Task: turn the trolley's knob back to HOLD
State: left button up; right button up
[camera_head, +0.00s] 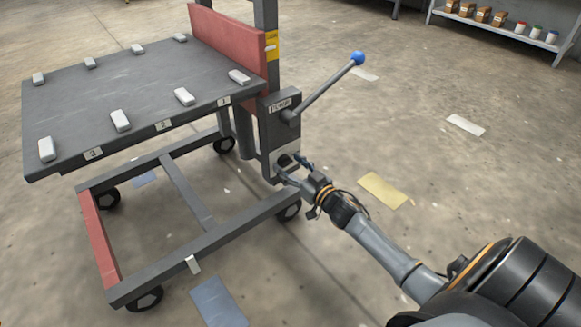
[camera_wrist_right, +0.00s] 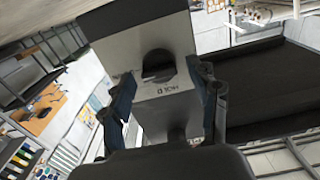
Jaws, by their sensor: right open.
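The trolley's dark knob (camera_head: 284,160) sits on a pale plate low on the trolley's post, partly hidden by my right gripper (camera_head: 290,168) in the head view. In the right wrist view the knob (camera_wrist_right: 157,66) is a round black dial with a raised grip bar. A HOLD label shows upside down beneath it in the picture. My right gripper (camera_wrist_right: 162,72) is open, with one finger on each side of the knob and gaps between them. I cannot tell exactly which mark the knob points to. My left gripper is not in view.
The trolley (camera_head: 200,225) has a dark table top (camera_head: 120,85) carrying several pale blocks. A lever with a blue ball (camera_head: 358,58) sticks out above the knob, near a label plate. A shelf (camera_head: 500,28) stands at the back right. Floor to the right is mostly clear.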

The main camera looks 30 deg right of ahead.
jog(key=shift+c, duration=0.5)
jog(key=c, duration=1.1)
